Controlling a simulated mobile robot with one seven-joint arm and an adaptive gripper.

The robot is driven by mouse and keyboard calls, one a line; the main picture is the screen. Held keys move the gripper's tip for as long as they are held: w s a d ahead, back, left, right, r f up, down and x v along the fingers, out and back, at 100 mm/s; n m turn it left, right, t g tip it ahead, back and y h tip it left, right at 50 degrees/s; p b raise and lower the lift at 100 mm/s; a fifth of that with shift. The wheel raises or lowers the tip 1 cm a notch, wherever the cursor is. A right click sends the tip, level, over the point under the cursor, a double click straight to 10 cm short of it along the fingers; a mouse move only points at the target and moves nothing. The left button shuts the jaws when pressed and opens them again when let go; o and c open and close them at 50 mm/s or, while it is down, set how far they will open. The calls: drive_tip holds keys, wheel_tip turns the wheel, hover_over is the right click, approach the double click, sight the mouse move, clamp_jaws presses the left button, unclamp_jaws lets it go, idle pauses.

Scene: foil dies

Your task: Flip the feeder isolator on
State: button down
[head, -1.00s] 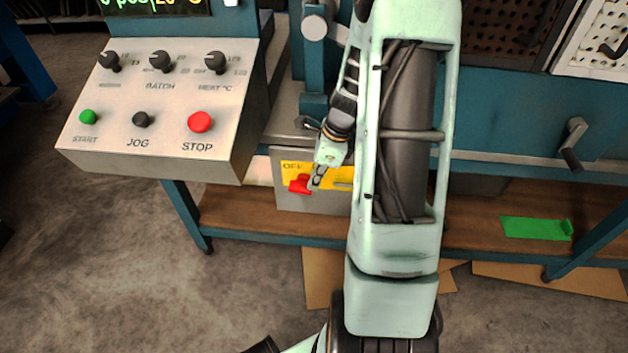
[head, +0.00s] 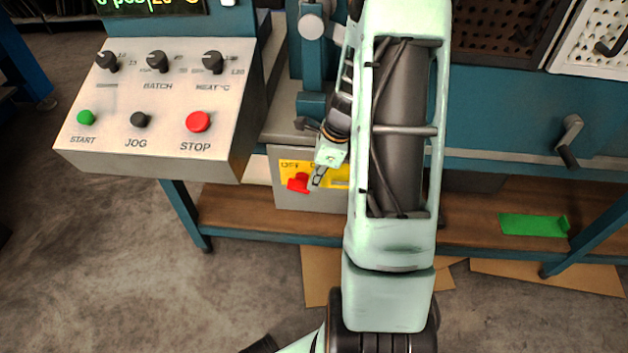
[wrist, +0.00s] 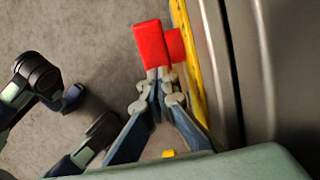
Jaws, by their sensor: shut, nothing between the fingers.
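The feeder isolator is a red handle (head: 298,183) on a yellow plate (head: 290,167) on the front of a grey box (head: 320,202) under the bench. Black lettering on the plate reads OFF above the handle; lettering further right is partly hidden by my gripper. My gripper (head: 315,187) is shut and empty, with its tips just right of the handle. In the wrist view the red handle (wrist: 151,44) stands out from the yellow plate (wrist: 188,60), right at the tips of my gripper (wrist: 160,78). I cannot tell whether they touch.
A control panel (head: 160,155) with knobs and START, JOG and STOP buttons juts out at the left, above the box. A wooden shelf (head: 470,225) runs below, with a green item (head: 533,225) at the right. Cardboard (head: 320,275) lies on the floor.

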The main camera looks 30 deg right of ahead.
drive_tip(key=shift+s+d+f+p, duration=0.15)
drive_tip(key=shift+f+p, duration=0.1)
drive_tip(key=shift+f, duration=0.25)
drive_tip(key=shift+s+d+f+p, duration=0.1)
drive_tip(key=shift+f+p, duration=0.15)
drive_tip(key=shift+f, duration=0.2)
idle(0.6)
drive_tip(key=shift+r, duration=0.1)
idle(0.4)
drive_tip(key=s+d+r+p, duration=0.5)
drive_tip(key=d+r, duration=0.3)
drive_tip(key=r, duration=0.2)
drive_tip(key=shift+s, duration=0.15)
idle(0.3)
